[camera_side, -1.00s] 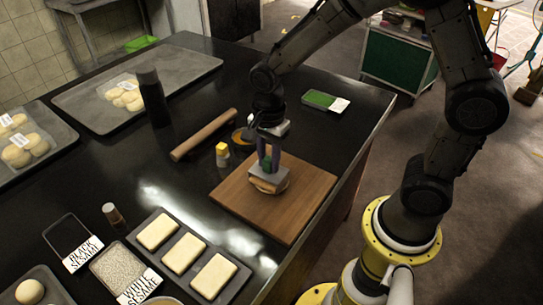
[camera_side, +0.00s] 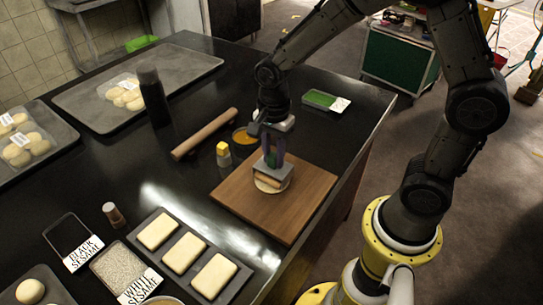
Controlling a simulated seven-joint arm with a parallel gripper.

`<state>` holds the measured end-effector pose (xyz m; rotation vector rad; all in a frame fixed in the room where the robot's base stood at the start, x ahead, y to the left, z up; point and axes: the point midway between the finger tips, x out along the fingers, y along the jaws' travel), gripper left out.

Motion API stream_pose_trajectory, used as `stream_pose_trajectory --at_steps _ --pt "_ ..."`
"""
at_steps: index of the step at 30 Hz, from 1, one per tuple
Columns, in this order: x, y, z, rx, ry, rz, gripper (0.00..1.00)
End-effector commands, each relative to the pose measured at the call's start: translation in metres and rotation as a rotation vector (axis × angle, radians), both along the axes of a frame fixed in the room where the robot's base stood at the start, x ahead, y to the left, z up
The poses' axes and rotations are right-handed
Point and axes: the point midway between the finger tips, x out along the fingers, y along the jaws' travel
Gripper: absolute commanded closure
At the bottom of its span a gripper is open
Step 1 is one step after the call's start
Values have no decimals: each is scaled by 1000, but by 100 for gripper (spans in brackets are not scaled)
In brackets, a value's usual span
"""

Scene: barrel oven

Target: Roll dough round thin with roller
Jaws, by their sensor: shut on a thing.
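My gripper (camera_side: 273,158) points down over the wooden board (camera_side: 245,205). It is shut on the upright grip of the roller, a small tool with a grey frame (camera_side: 284,176) and a tan cylinder (camera_side: 267,180) under it. The pale dough round (camera_side: 268,188) lies on the board beneath the roller, its front edge showing; the rest is hidden. The roller is over the dough's far part; I cannot tell whether it touches.
A long wooden rolling pin (camera_side: 205,134), a yellow-capped shaker (camera_side: 223,154) and an orange bowl (camera_side: 243,136) stand beyond the board. A tray with pale slabs (camera_side: 183,252) lies in front left. The board's near right is clear.

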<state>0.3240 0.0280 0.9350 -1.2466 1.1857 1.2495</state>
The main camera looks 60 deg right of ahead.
Motion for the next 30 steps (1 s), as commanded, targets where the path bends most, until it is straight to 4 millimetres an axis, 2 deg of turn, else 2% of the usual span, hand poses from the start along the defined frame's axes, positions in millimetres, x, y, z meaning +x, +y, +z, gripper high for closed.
stream_pose_trajectory --at_steps 14,30 --pt "0 -18 2 0 3 -1 100" --pt "1 1 -1 0 -2 1 100"
